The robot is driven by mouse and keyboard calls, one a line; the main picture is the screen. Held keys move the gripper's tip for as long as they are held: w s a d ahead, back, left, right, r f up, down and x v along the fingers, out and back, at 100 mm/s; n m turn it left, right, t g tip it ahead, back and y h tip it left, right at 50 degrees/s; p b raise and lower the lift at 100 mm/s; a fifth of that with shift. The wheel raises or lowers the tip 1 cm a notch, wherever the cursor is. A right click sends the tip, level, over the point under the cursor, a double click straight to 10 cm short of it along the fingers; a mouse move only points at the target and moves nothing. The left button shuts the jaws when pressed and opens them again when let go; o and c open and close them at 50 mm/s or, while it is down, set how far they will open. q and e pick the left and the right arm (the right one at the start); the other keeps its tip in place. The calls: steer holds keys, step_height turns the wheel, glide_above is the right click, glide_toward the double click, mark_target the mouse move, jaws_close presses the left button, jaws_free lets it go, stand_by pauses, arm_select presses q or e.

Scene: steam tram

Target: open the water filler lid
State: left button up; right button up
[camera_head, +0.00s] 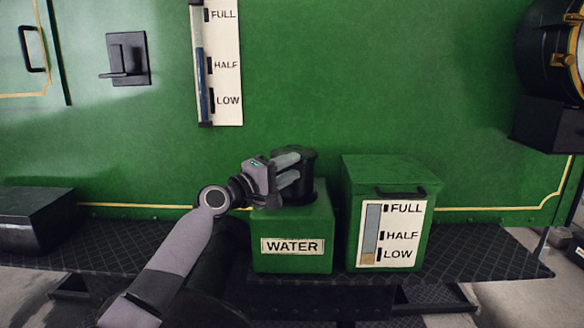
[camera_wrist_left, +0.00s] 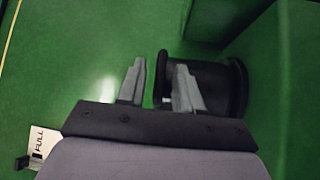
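The green water box (camera_head: 291,259) carries a white WATER label and stands on the dark running board. A black round filler neck (camera_head: 302,188) rises from its top. Its dark lid (camera_head: 308,155) sits on the neck and looks closed. My left gripper (camera_head: 297,168) reaches in from the left, with two grey fingers at the lid. In the left wrist view the fingers (camera_wrist_left: 160,78) are spread apart, with the dark lid edge (camera_wrist_left: 161,64) between them. One finger overlaps the neck (camera_wrist_left: 215,85). I cannot tell whether they touch. My right gripper is not in view.
A green box (camera_head: 391,176) with a black handle and a level gauge stands close to the right. The tram's green wall (camera_head: 300,80) is behind, with a tall gauge (camera_head: 222,60). A black box (camera_head: 35,222) is at the left. The running board (camera_head: 485,258) is clear at right.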

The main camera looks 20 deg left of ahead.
arm_select(q)
steer(key=shift+w+d+r, duration=0.1)
steer(key=shift+w+d, duration=0.2)
steer(key=shift+w, duration=0.2)
jaws_close()
steer(key=shift+r, duration=0.1)
